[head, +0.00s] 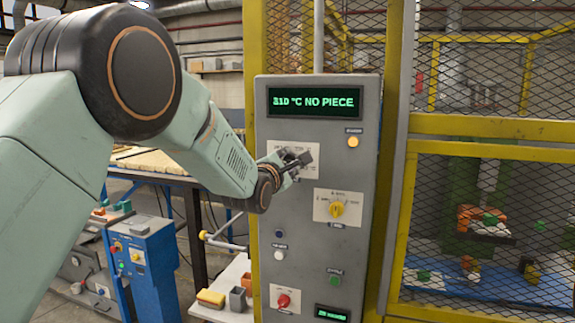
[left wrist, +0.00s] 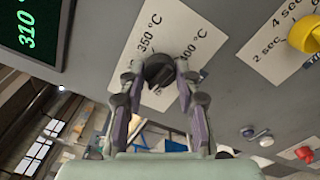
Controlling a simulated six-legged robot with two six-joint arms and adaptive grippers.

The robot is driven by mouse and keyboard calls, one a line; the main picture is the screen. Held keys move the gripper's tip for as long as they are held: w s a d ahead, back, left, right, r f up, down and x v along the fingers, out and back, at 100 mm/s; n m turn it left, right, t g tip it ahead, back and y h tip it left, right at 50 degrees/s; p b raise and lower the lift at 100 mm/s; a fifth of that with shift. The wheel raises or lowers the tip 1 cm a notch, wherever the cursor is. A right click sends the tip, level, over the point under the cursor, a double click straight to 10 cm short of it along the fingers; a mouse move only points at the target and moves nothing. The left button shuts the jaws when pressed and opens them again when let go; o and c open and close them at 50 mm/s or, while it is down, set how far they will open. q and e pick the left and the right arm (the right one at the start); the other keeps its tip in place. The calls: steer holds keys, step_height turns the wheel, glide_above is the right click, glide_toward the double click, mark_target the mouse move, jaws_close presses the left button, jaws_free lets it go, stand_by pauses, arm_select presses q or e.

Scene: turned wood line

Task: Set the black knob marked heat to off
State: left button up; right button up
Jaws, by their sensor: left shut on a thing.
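The black knob (left wrist: 160,70) sits on a white plate (left wrist: 168,36) on the grey control panel (head: 315,250). In the left wrist view the plate reads 350 °C and another, partly covered temperature. My left gripper (head: 297,161) reaches the plate from the left and hides most of the knob in the head view. In the left wrist view its two fingers (left wrist: 160,76) are shut on the knob, one on each side. I cannot read the word heat or an off mark. The display (head: 315,101) reads 310 °C NO PIECE. My right gripper is not in view.
Below the knob are a yellow knob (head: 337,209) on a seconds plate, a white button (head: 278,255), a green button (head: 335,281) and a red knob (head: 283,300). An amber lamp (head: 353,142) is above right. A yellow-framed mesh fence (head: 480,135) stands to the right.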

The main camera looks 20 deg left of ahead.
arm_select(q)
steer(key=n, duration=0.3)
steer(key=shift+n, duration=2.2)
steer(key=o, duration=1.2)
steer(key=shift+c, duration=0.2)
steer(key=s, duration=1.2)
steer(key=shift+a, duration=0.2)
